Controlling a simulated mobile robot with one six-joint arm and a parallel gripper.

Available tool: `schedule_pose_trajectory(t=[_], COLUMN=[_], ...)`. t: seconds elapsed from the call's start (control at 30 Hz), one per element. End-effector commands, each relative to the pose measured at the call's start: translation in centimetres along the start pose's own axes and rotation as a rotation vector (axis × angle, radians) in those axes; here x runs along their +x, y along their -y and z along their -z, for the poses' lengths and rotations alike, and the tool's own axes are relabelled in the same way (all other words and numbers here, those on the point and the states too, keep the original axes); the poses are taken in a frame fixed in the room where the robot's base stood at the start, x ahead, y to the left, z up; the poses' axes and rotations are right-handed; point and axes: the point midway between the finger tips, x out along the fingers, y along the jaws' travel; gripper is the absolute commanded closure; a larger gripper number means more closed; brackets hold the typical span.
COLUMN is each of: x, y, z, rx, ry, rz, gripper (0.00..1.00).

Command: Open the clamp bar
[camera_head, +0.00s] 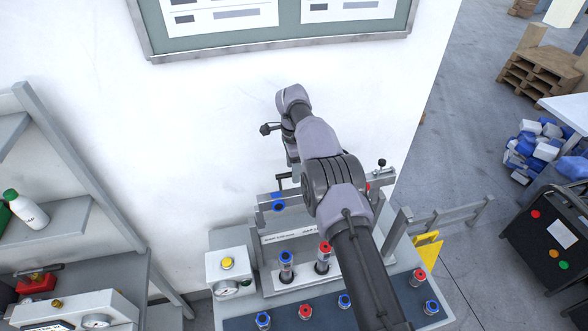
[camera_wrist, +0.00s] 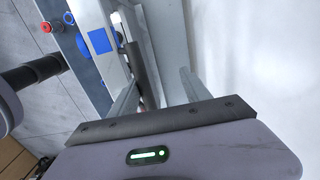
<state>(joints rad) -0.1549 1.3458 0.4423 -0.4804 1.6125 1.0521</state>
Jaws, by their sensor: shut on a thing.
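The clamp bar (camera_head: 264,203) is a grey horizontal bar at the back of the test bench, with a blue fitting (camera_head: 278,203) on its left part. My arm hides much of its middle. My gripper (camera_head: 294,172) is at the bar's left half, on its wall side. In the wrist view, its two pale fingers (camera_wrist: 155,88) are around a dark handle (camera_wrist: 134,62) beside the bar, and it is shut on that handle. The blue fitting also shows beside the handle there. The exact finger contact is partly hidden.
Red and blue capped cylinders (camera_head: 286,268) stand on the bench below the bar. A gauge box (camera_head: 230,272) is at the bench's left. The white wall (camera_head: 200,130) is close behind my gripper. A shelf rack (camera_head: 60,215) stands at left.

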Motion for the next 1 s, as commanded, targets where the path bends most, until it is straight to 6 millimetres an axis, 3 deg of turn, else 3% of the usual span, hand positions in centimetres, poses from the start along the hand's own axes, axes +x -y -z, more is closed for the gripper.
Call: schedule_pose_trajectory(t=[0.73, 0.87, 1.0], x=[-0.4, -2.2, -5.9], y=[0.1, 0.1, 0.1], z=[0.0, 0.0, 0.0], rx=[-0.001, -0.001, -0.001], ry=[-0.001, -0.002, -0.001], rz=[0.003, 0.007, 0.008], gripper=[0.62, 0.62, 0.62])
